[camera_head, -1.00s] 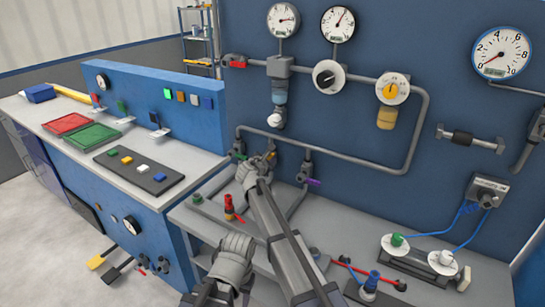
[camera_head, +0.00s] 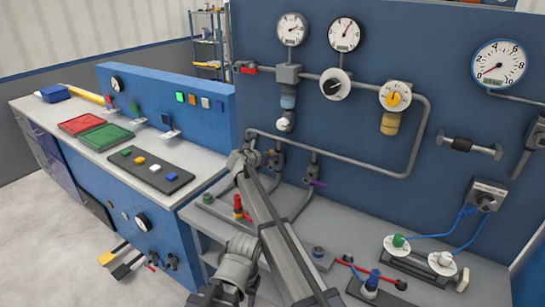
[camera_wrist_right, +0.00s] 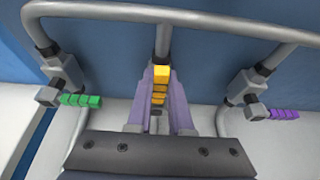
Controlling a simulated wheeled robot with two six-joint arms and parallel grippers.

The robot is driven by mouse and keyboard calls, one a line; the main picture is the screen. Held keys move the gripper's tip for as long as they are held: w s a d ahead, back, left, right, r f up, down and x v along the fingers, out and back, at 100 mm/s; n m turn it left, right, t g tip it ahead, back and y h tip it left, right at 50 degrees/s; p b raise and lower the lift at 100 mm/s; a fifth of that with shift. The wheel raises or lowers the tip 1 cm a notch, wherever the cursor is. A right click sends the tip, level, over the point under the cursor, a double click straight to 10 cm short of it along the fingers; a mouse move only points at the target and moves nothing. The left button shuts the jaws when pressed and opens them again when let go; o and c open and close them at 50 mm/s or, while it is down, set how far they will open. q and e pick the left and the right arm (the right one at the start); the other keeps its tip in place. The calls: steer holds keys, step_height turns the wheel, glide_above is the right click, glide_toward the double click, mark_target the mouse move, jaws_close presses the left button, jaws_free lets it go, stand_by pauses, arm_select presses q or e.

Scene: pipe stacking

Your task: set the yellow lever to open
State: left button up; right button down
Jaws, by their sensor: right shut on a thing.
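The yellow lever (camera_wrist_right: 161,73) sits on the middle valve below the grey pipe. In the right wrist view it lies between the purple-grey fingers of my right gripper (camera_wrist_right: 160,95), which is shut on it. There the lever points down the picture, in line with the pipe stub above it. In the head view only a small part of the yellow lever (camera_head: 271,153) shows beside my right arm. My left gripper cannot be made out in the head view.
A green lever (camera_wrist_right: 80,100) is left of the gripper and a purple lever (camera_wrist_right: 284,114) is right of it, both pointing sideways. The grey pipe (camera_wrist_right: 200,17) runs close above the fingers. A red-topped valve (camera_head: 238,204) stands on the bench below.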

stand_by(0.4)
steer(key=c, duration=0.8)
jaws_free()
steer(key=shift+r, duration=0.15)
step_height(320, 180, up, 10)
steer(key=p, duration=1)
steer(key=shift+f, duration=0.2)
steer(key=shift+s, duration=0.1)
